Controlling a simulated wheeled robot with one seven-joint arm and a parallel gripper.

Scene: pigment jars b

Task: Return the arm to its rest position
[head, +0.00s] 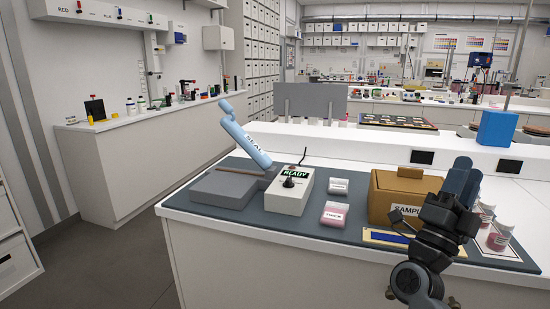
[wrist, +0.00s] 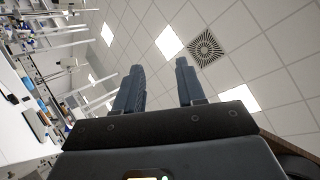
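My gripper (head: 464,176) is raised above the right part of the bench in the head view, its blue-grey fingers pointing up. In the wrist view its two fingers (wrist: 159,66) stand apart with only ceiling between them, so it is open and empty. My arm is folded up at the right, in front of the cardboard sample box (head: 398,190) and pigment jars (head: 499,235), hiding parts of them.
A heat sealer with a raised blue handle (head: 246,142) and a READY control box (head: 290,190) stands on the dark mat (head: 275,222). Two small packets, one pinkish (head: 334,214) and one whitish (head: 338,187), lie beside it. A blue box (head: 497,128) stands behind.

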